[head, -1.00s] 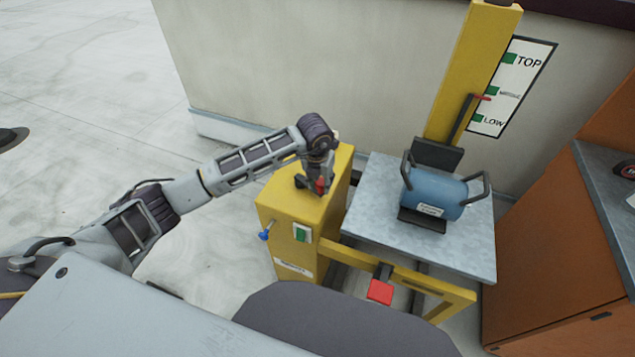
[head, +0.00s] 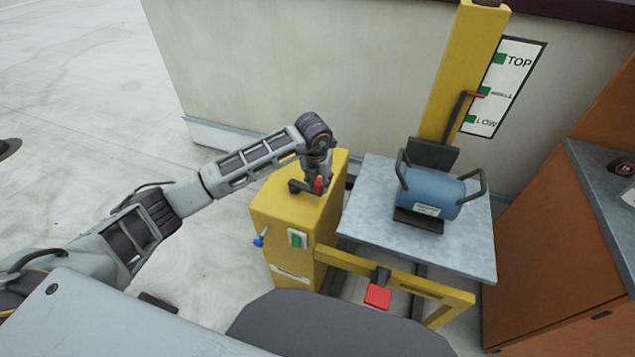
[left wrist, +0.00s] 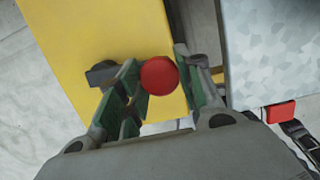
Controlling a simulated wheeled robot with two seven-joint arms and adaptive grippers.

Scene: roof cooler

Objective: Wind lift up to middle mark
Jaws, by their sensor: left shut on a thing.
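The yellow winch box (head: 290,215) stands at centre, with a dark crank on its top. My left gripper (head: 317,180) points down at the crank and is shut on its red knob (head: 319,187). The red knob (left wrist: 159,76) also shows between the green finger pads in the left wrist view. The grey lift platform (head: 370,200) carries a blue tank (head: 432,194) with dark handles. The red pointer (head: 475,95) by the yellow mast (head: 465,70) is close to, perhaps slightly below, the middle green mark (head: 484,91) on the TOP/MIDDLE/LOW sign (head: 506,88). My right gripper is not in view.
A green switch (head: 296,238) and a blue-knobbed lever (head: 261,238) are on the box front. A red pedal (head: 378,296) sits by the yellow frame (head: 400,275). An orange cabinet (head: 545,260) stands close at right.

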